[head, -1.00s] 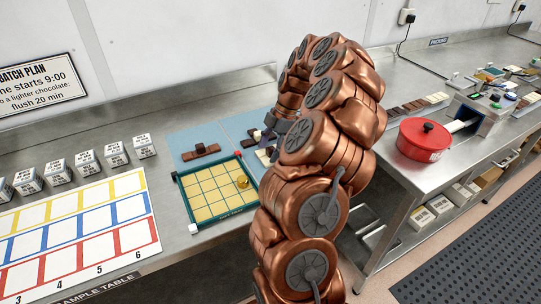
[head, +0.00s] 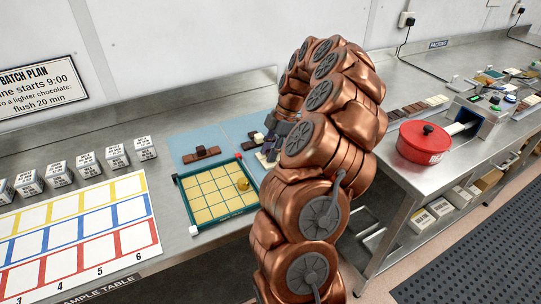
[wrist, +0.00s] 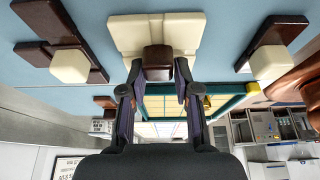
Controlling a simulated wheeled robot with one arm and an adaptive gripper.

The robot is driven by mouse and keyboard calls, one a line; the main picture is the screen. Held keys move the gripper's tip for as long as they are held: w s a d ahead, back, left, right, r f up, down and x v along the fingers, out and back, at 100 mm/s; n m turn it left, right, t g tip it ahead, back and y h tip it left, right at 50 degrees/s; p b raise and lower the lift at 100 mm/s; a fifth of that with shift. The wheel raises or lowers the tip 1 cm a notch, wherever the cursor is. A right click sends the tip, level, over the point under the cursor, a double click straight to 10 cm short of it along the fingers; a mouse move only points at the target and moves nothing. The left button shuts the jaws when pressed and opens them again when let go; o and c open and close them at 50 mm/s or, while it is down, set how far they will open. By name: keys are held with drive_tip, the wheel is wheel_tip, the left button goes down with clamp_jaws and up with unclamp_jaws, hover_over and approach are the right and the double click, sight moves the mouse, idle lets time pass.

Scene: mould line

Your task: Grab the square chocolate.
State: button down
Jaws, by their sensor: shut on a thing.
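My gripper (wrist: 159,70) is shut on a dark brown square chocolate (wrist: 158,62), with one finger on each side of it. The square overlaps a cream chocolate piece (wrist: 125,28) in the wrist view; I cannot tell whether it still touches it. Cream squares sit on dark bars to the left (wrist: 69,66) and right (wrist: 270,63). In the head view my gripper is mostly hidden by my copper arm, beside the blue mats (head: 232,128). Another dark square (head: 201,148) rests on a brown bar on the left mat.
A green-framed yellow grid board (head: 190,211) with a gold round piece (head: 243,184) lies just in front of the mats. Several labelled boxes (head: 88,163) and a coloured chart (head: 75,225) are at left. A red pot (head: 424,143) stands on the counter at right.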

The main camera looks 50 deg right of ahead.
drive_tip(key=shift+a+f, duration=0.1)
drive_tip(key=shift+f, duration=0.35)
drive_tip(key=shift+r, duration=0.2)
wheel_tip(320, 180, up, 9)
drive_tip(key=shift+w+r+b, duration=0.1)
drive_tip(key=shift+r+b, duration=0.1)
drive_tip(key=shift+b, duration=0.9)
wheel_tip(320, 180, up, 8)
drive_tip(key=p, duration=0.3)
hover_over(269, 151)
drive_tip(key=shift+f, duration=0.15)
